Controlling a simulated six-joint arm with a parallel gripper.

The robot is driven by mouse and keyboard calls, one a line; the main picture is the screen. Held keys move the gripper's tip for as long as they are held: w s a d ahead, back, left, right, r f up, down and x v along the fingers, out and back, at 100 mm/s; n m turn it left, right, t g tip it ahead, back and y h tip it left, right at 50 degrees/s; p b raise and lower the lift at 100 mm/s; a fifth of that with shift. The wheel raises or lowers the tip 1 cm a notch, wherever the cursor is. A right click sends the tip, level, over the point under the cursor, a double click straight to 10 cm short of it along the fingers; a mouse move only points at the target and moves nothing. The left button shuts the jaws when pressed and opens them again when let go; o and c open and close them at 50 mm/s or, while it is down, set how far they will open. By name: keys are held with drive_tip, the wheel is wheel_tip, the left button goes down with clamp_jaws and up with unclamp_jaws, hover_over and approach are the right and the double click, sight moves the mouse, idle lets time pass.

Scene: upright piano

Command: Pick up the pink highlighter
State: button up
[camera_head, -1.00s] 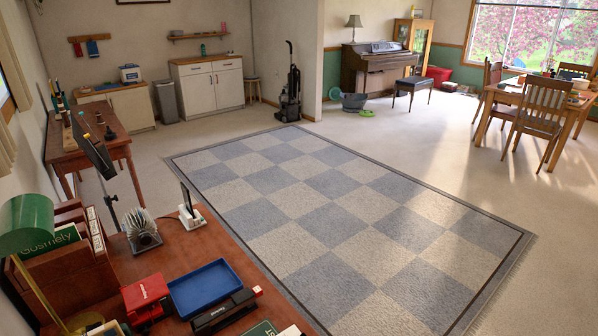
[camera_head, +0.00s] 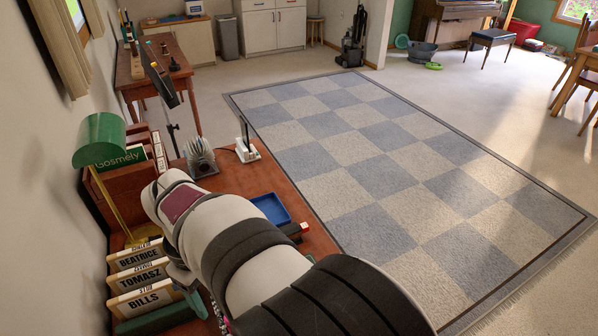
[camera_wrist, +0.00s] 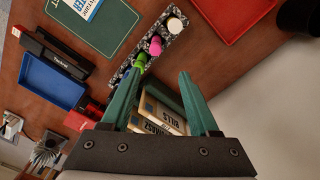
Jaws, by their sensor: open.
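The pink highlighter (camera_wrist: 155,46) shows in the wrist view as a pink end in a speckled black-and-white holder (camera_wrist: 163,28). My gripper (camera_wrist: 163,76) is open, with two teal fingers spread apart. No object is seen gripped between them. In the picture, the pink end lies just beyond and between the fingertips.
The brown desk (camera_head: 262,181) carries a blue tray (camera_wrist: 53,85), a black stapler (camera_wrist: 56,55), a green pad (camera_wrist: 92,24) and a red tray (camera_wrist: 232,17). Name-labelled folders (camera_head: 140,279) and a green lamp (camera_head: 101,140) stand at the desk's left in the head view.

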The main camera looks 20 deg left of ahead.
drive_tip(key=f, duration=0.4)
drive_tip(key=d+f, duration=0.1)
drive_tip(key=f, duration=0.8)
drive_tip(key=shift+w+d+f, duration=0.15)
drive_tip(key=shift+w+f, duration=0.1)
drive_tip(key=shift+w, duration=0.1)
drive_tip(key=shift+c, duration=0.3)
clamp_jaws()
